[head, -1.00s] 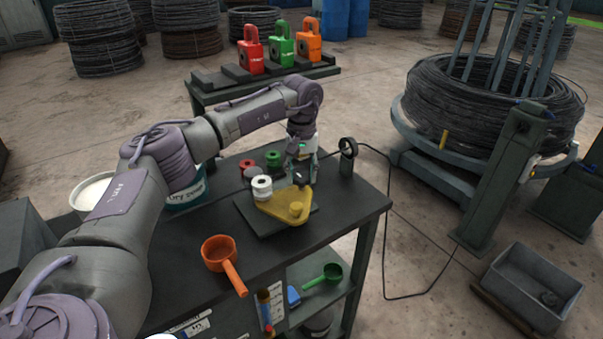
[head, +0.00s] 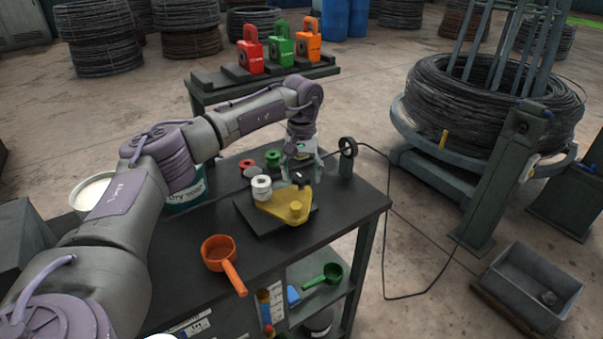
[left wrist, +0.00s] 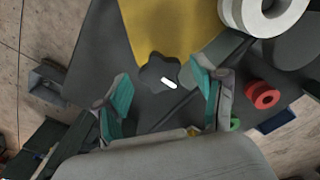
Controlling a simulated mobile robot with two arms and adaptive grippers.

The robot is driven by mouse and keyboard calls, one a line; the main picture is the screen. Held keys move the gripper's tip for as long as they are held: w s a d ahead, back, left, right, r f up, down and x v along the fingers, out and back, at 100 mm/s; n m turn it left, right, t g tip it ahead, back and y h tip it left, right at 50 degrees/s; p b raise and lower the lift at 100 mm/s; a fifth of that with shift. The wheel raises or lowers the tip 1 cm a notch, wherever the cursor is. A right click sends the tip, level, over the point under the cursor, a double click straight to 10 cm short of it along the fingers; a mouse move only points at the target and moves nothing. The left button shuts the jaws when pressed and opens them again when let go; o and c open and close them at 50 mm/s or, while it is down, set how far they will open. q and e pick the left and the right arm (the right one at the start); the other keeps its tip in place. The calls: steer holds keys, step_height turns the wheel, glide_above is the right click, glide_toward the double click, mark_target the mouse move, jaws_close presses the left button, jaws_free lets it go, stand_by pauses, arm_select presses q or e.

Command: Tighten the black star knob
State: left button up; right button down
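The black star knob (left wrist: 160,72) sits at the corner of a yellow plate (left wrist: 172,28) and has a white mark on one lobe. In the head view the knob (head: 299,178) shows as a small dark shape on the yellow plate (head: 281,207), just below my left gripper (head: 303,172). In the left wrist view my left gripper (left wrist: 161,80) is open. Its teal fingers are on either side of the knob, with a visible gap on both sides. My right gripper is in neither view.
An orange scoop (head: 219,254) lies at the table's front.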

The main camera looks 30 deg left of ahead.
mark_target(301, 177)
arm_select(q)
steer(key=shift+r, duration=0.25)
step_height(301, 177, up, 12)
steer(key=shift+f, duration=0.25)
stand_by(0.6)
